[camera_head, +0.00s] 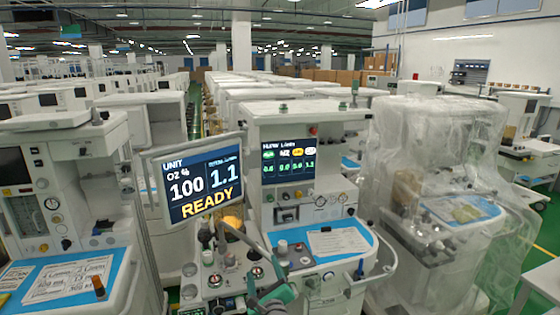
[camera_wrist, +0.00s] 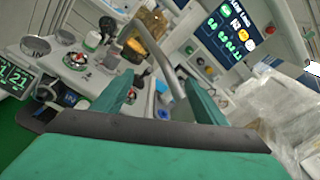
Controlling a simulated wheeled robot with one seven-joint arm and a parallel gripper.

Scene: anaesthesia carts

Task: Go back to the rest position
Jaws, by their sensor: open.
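My gripper (camera_head: 275,297) shows at the bottom middle of the head view, in front of the central anaesthesia cart (camera_head: 290,120). In the wrist view its two green fingers (camera_wrist: 160,100) stand apart with nothing between them. Beyond the fingers lie the cart's worktop with knobs and a grey tube (camera_wrist: 150,50). The gripper looks close to the cart's front; I cannot tell whether it touches anything.
A cart wrapped in clear plastic (camera_head: 435,180) stands at the right. Another cart (camera_head: 60,200) with papers on a blue top stands at the left. A paper sheet (camera_head: 338,242) lies on the central cart's blue tray. Rows of carts fill the hall behind. Green floor (camera_head: 545,245) shows at the far right.

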